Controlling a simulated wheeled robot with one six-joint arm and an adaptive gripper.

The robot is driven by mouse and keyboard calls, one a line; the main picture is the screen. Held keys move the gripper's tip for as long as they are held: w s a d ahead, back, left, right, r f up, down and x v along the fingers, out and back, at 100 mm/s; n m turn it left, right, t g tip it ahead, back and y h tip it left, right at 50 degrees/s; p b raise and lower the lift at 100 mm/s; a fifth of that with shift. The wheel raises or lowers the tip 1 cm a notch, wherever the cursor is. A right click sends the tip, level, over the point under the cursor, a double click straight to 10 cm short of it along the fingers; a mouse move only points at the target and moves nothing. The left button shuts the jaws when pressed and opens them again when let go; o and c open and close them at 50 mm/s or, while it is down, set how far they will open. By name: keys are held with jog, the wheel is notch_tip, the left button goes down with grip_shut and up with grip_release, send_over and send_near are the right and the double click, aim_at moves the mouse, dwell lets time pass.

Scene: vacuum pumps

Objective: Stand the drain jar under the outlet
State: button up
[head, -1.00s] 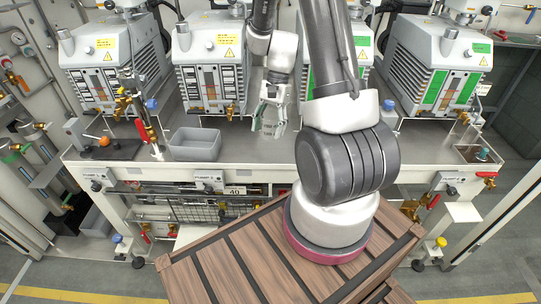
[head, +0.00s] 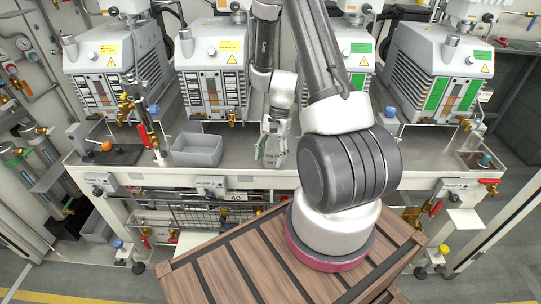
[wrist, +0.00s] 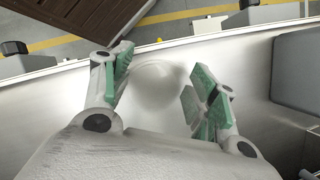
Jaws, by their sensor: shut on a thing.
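My gripper (head: 275,152) is low over the white bench, to the right of the grey tray and near the bench's front edge. In the wrist view its green-padded fingers (wrist: 158,92) stand on either side of a pale, rounded, see-through thing (wrist: 157,84), which looks like the drain jar. The gripper is shut on it. Its lower part blends with the bench, so I cannot tell if it touches the surface. Brass outlet taps (head: 233,117) show low on the pumps' fronts. The pump behind my arm is partly hidden, and its outlet is not clear.
Several grey vacuum pumps (head: 215,75) stand along the back of the bench (head: 330,178). A grey open tray (head: 197,150) lies left of the gripper. A dark plate with an orange-knobbed lever (head: 107,147) is further left. The bench right of my arm is fairly clear.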

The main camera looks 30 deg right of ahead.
jog(key=o, duration=1)
jog(key=shift+f, duration=0.1)
jog(key=shift+o, duration=0.2)
jog(key=shift+d+r, duration=0.1)
jog(key=shift+r, duration=0.1)
notch_tip(320, 180, up, 20)
jog(key=r+n+t+h, duration=0.1)
jog(key=n+t, duration=0.1)
jog(key=n, duration=0.2)
jog(key=s+a+r+n+t+h, duration=0.2)
jog(key=s+r+n+t, duration=0.2)
jog(key=s+r, duration=1)
jog(key=n, duration=0.3)
jog(key=shift+s+a+r+n+h, duration=0.15)
jog(key=shift+s+n+h, duration=0.15)
jog(key=shift+s+n, duration=0.1)
jog(key=shift+o, duration=0.4)
jog(key=shift+s+r, duration=0.15)
jog(key=shift+s, duration=0.35)
